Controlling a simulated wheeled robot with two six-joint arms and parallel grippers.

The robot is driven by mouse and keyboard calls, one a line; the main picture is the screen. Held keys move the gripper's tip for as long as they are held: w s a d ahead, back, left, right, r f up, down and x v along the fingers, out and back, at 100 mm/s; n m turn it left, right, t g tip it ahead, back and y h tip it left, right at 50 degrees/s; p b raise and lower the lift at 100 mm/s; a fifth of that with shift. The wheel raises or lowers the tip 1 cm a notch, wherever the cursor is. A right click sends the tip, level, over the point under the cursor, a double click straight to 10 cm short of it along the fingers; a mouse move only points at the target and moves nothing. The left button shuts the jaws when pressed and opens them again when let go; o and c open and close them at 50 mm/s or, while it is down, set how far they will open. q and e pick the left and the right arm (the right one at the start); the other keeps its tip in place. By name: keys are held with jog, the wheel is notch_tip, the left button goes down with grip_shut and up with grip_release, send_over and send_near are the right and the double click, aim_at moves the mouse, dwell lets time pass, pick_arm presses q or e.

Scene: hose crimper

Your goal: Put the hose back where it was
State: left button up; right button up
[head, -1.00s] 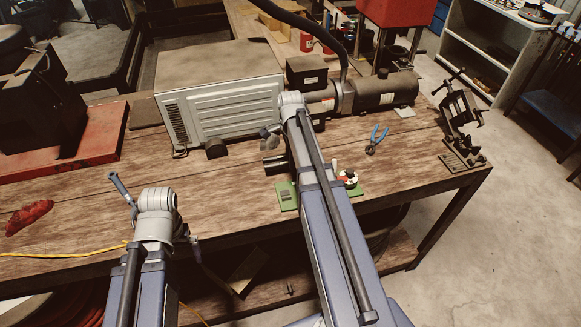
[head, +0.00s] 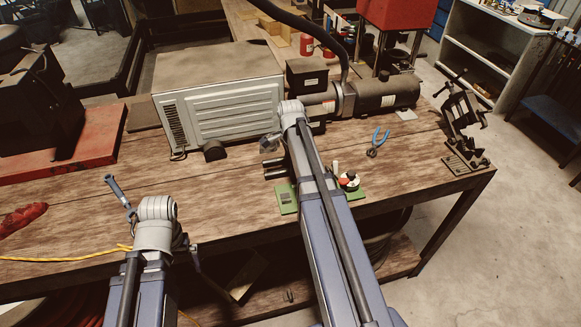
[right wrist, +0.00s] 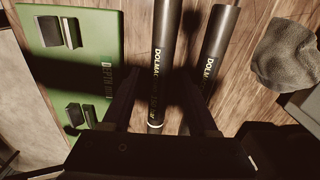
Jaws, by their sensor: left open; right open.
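Two black hoses lie side by side on the wooden bench; their ends show in the head view (head: 273,169), left of my right arm. In the right wrist view one printed hose (right wrist: 164,50) lies between the fingers of my right gripper (right wrist: 160,105), which are apart. The second hose (right wrist: 217,45) lies parallel, close to the right finger. In the head view my right arm hides its gripper and much of the hoses. My left gripper (head: 160,240) is over the front edge of the bench; its fingers are mostly hidden by my wrist.
A green plate (head: 287,199) with small blocks lies beside the hoses; it also shows in the right wrist view (right wrist: 75,25). A grey lump (right wrist: 287,55) lies right of the hoses. Behind stand a metal-cased machine (head: 220,110) and a motor (head: 385,92). Blue pliers (head: 377,142) lie to the right.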

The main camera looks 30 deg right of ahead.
jog(key=shift+r, duration=0.1)
notch_tip(320, 180, up, 12)
jog(key=p, duration=1.2)
jog(key=s+a+n, duration=0.5)
jog(key=a+n, duration=0.3)
jog(key=a, duration=0.1)
jog(key=s+a+n, duration=0.6)
jog(key=a+n, duration=0.2)
jog(key=a, duration=0.2)
jog(key=s+a+n+h, duration=0.1)
jog(key=s+a+n, duration=0.5)
jog(key=a+n, duration=0.2)
jog(key=shift+a, duration=1.25)
jog(key=shift+w+r, duration=0.1)
